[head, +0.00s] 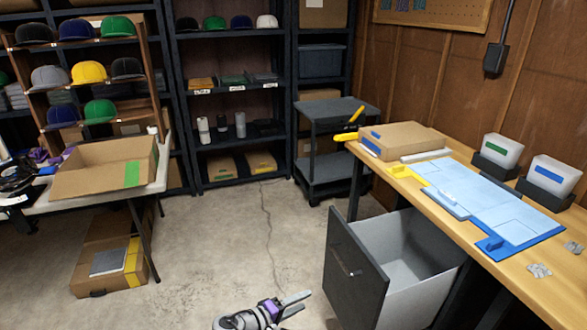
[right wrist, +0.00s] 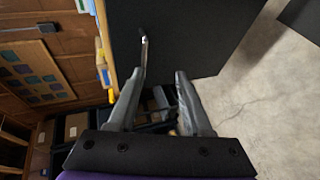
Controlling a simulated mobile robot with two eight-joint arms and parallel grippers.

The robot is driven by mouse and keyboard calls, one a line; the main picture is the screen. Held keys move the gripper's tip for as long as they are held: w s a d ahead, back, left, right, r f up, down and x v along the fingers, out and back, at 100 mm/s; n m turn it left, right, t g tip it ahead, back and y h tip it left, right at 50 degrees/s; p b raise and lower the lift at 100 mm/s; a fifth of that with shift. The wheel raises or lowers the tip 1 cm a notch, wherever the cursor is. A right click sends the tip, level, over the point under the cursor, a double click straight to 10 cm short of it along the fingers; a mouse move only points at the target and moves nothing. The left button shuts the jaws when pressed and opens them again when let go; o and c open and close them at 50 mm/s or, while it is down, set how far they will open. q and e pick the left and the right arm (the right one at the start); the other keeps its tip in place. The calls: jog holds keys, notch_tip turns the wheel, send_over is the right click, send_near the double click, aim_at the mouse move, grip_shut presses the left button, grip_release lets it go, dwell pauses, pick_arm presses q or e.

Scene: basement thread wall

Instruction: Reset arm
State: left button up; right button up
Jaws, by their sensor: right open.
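My right gripper (head: 293,304) shows at the bottom middle of the head view, low over the floor and left of the open drawer. It is open, with nothing between its fingers. In the right wrist view the two fingers (right wrist: 157,90) are apart, with the dark drawer front (right wrist: 195,35) and its metal handle (right wrist: 144,55) beyond them. I cannot tell whether a finger touches the handle. My left gripper is not in clear view.
The drawer (head: 358,270) stands pulled out under the wooden workbench (head: 540,278). A white table (head: 100,197) with an open cardboard box (head: 85,180) is at the left. A grey cart (head: 330,187) stands at the back.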

jog(key=s+d+r+m+g+y, duration=0.25)
jog(key=s+d+g+y, duration=0.2)
jog(key=s+d, duration=0.9)
jog(key=s+d+f+m+y, duration=0.1)
jog(key=s+m+y, duration=0.15)
jog(key=s, duration=0.55)
jog(key=s+d+m+y, duration=0.2)
jog(key=s+y, duration=0.2)
jog(key=s, duration=0.4)
pick_arm(q)
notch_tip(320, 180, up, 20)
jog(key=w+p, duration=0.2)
jog(key=p, duration=1.5)
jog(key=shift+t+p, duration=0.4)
pick_arm(e)
notch_tip(320, 180, up, 20)
jog(key=w, duration=0.1)
jog(key=shift+w+a+t, duration=0.15)
jog(key=shift+w+t, duration=0.05)
jog(key=shift+t, duration=0.25)
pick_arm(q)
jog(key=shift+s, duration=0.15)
pick_arm(e)
jog(key=shift+s, duration=0.15)
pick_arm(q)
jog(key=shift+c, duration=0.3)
